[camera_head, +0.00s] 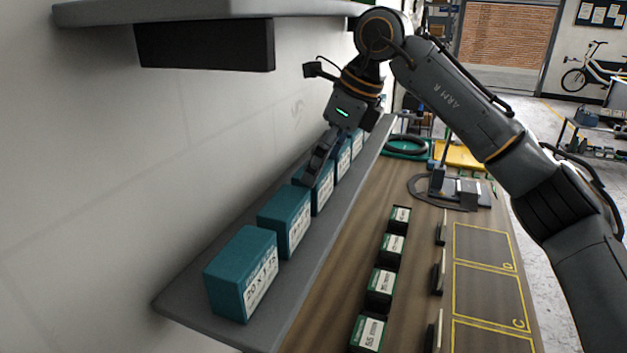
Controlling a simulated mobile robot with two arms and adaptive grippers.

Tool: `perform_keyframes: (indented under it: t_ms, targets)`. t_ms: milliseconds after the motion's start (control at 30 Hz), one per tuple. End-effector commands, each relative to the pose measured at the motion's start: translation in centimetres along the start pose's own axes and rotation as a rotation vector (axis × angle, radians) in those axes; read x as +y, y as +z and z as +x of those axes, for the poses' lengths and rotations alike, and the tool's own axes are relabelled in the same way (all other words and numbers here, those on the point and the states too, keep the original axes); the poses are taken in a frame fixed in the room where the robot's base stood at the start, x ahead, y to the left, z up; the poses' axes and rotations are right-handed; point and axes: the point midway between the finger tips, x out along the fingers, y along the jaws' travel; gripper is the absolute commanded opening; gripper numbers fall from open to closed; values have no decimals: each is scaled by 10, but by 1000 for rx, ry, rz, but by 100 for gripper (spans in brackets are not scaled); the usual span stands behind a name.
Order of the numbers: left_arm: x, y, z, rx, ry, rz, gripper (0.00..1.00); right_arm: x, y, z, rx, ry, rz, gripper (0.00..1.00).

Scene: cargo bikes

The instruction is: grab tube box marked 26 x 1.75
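A row of teal tube boxes with white labels stands on a grey shelf (305,275) along the wall. The nearest box (228,285) has a label that seems to start with 20. Behind it stand a second box (280,212), a third box (323,194), a fourth box (343,162) and more beyond. Their labels are too small to read, so I cannot tell which is marked 26 x 1.75. My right gripper (309,181) reaches down at the third box, its dark fingers covering part of it. Whether they are closed on it is unclear. My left gripper is out of view.
An upper shelf (200,10) overhangs the row. On the wooden bench (340,290) below stand several small dark boxes with green and white labels (380,283). Yellow-outlined areas, one marked C (490,295), lie to their right. A black stand (440,180) sits farther back.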

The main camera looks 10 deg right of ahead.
Motion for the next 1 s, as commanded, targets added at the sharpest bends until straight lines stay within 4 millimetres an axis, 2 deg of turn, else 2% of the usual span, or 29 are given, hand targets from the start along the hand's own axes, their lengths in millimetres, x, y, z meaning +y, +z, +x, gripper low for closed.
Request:
perform_keyframes:
  t_ms: [100,267,533,567,800,1000]
  targets:
    - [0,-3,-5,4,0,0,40,0,-1,19,4,3,-1,96]
    - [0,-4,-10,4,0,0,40,0,0,38,2,2,-1,96]
    - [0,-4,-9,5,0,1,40,0,-1,43,0,0,-1,96]
    - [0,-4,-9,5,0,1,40,0,-1,43,0,0,-1,94]
    - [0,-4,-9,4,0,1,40,0,-1,43,0,1,-1,47]
    - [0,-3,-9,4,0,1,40,0,0,43,-1,1,-1,47]
